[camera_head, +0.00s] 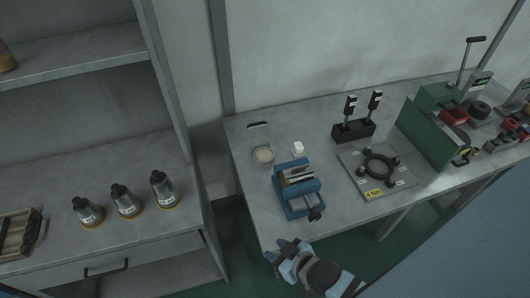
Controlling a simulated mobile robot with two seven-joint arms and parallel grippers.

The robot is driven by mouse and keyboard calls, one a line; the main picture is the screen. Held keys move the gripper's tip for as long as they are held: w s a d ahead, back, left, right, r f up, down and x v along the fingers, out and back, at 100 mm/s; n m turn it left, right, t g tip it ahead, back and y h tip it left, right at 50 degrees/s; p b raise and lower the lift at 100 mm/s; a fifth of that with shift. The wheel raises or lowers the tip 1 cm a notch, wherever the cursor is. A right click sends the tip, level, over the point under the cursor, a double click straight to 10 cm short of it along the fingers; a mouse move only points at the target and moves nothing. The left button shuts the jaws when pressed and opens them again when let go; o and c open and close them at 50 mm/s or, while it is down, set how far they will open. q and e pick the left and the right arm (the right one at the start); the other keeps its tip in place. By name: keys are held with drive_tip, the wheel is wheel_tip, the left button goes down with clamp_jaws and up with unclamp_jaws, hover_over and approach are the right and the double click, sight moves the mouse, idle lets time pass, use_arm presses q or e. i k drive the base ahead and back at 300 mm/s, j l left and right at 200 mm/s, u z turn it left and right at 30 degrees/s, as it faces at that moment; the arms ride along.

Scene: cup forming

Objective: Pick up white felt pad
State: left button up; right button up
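A small white block-like piece (298,148), which looks like the white felt pad, sits on the grey workbench (250,209) near its back left. It stands just behind a blue fixture (291,207) and to the right of a round shallow dish (263,155). My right gripper (285,247) is at the bottom centre, in front of the bench's front edge and well short of the white piece. Its fingers look apart, with nothing between them. My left gripper is not in view.
A dark holder (353,131) with two upright tools stands at the back. A plate with a black ring (380,168) lies right of the blue fixture. A green panel (425,134) stands further right. A shelf unit with three dark bottles (126,201) is at left.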

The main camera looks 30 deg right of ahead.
sight(297, 151)
drive_tip(key=z, duration=1.25)
